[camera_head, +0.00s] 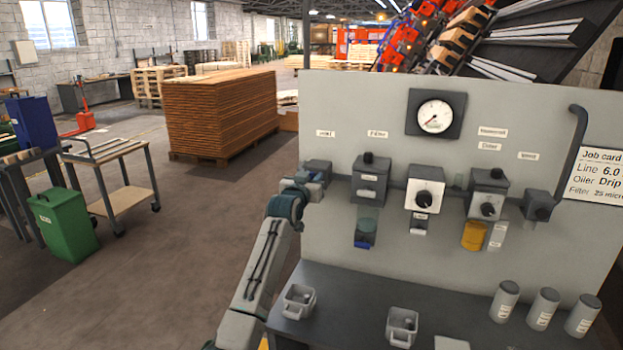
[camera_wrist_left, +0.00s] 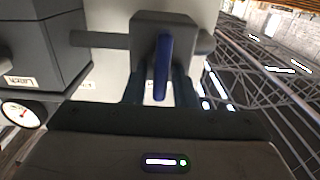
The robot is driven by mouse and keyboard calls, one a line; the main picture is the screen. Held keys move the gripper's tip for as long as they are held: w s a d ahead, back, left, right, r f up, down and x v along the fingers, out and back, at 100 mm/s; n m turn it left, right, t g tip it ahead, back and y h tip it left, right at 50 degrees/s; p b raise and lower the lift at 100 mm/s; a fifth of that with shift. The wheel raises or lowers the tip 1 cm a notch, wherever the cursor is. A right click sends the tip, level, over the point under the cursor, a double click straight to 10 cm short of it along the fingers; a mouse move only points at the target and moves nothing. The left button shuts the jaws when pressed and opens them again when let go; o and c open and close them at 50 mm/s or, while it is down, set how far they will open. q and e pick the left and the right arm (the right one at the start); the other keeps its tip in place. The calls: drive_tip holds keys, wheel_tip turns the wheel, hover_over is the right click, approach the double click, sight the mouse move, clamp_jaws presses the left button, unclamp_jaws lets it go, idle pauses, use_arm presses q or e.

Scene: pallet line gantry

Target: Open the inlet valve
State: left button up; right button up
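The inlet valve (camera_head: 318,168) is a grey block at the left end of the pipe on the panel; its small label above is hard to read. In the left wrist view the valve body (camera_wrist_left: 144,32) has a blue lever (camera_wrist_left: 161,66) pointing toward the gripper. My left gripper (camera_head: 308,181) is at the valve, partly covering it in the head view. In the wrist view my left gripper (camera_wrist_left: 160,92) has one finger on each side of the lever, with gaps visible, so it looks open around it. My right gripper is in neither view.
To the valve's right are a filter unit (camera_head: 369,180), a regulator (camera_head: 424,192), a round gauge (camera_head: 435,114) and an oiler unit (camera_head: 488,193). Below, a grey shelf (camera_head: 350,287) holds cups and canisters. A job card (camera_head: 597,175) hangs at right.

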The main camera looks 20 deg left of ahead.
use_arm(q)
clamp_jaws()
drive_tip(key=m+b, duration=0.1)
drive_tip(key=m, duration=0.1)
drive_tip(key=m+b, duration=0.1)
drive_tip(key=shift+d+f+m, duration=0.15)
drive_tip(key=shift+d+m, duration=0.15)
drive_tip(key=shift+m, duration=0.1)
drive_tip(key=m+b, duration=0.1)
drive_tip(key=m, duration=0.3)
drive_tip(key=f+m+b, duration=0.1)
drive_tip(key=m+b, duration=0.1)
drive_tip(key=m, duration=0.3)
drive_tip(key=d+m+b, duration=0.1)
drive_tip(key=m+b, duration=0.1)
drive_tip(key=m, duration=0.3)
drive_tip(key=shift+f, duration=0.2)
drive_tip(key=shift+o, duration=1.5)
unclamp_jaws()
